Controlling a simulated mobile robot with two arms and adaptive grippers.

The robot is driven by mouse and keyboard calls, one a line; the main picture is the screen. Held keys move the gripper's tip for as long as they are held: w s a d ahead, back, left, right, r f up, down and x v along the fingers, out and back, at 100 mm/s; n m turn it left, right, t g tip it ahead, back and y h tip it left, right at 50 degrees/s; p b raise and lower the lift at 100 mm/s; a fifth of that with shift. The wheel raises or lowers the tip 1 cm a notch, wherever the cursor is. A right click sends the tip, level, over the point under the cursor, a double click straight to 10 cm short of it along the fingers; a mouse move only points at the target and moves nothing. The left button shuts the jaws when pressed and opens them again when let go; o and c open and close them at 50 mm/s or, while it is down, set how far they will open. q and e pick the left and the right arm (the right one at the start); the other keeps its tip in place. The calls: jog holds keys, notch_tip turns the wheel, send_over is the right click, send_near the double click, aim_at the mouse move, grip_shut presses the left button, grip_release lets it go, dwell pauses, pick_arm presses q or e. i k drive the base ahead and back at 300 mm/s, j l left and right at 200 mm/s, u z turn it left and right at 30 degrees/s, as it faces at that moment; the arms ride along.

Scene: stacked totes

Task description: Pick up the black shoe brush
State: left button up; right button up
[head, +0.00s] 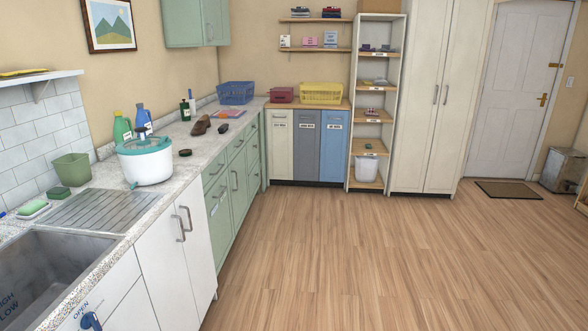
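A small dark oblong thing (223,128), which looks like the black shoe brush, lies on the speckled counter to the right of a brown shoe (201,126). It is small at this distance, so its bristles cannot be made out. A small, low, dark round thing (185,152) lies nearer on the same counter, perhaps a tin. Neither of my grippers shows in the head view.
A white tub with a teal rim (146,161) stands nearer on the counter, with green (122,130) and blue (143,119) bottles behind it. The sink (45,270) is at the lower left. The wooden floor (370,260) is clear.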

aim_at(223, 127)
jog(key=i+u, duration=0.1)
jog(key=i, duration=0.4)
jog(key=i+l+u, duration=0.1)
jog(key=i, duration=0.4)
jog(key=i+l+u, duration=0.1)
jog(key=i, duration=0.4)
jog(key=i+l+u, duration=0.15)
jog(key=i, duration=0.35)
jog(key=i+l+u, duration=0.5)
jog(key=i, duration=0.25)
jog(key=i+l+z, duration=0.3)
jog(key=i+l, duration=0.15)
jog(key=i+l+z, duration=0.3)
jog(key=i, duration=0.25)
jog(key=i+l+z, duration=0.3)
jog(key=i, duration=0.2)
jog(key=i+z, duration=0.3)
jog(key=i, duration=0.25)
jog(key=i+l+u, duration=0.1)
jog(key=i+u, duration=0.4)
jog(key=i+l+u, duration=0.2)
jog(key=u, duration=0.25)
jog(key=i+l+u, duration=0.35)
jog(key=u, duration=0.15)
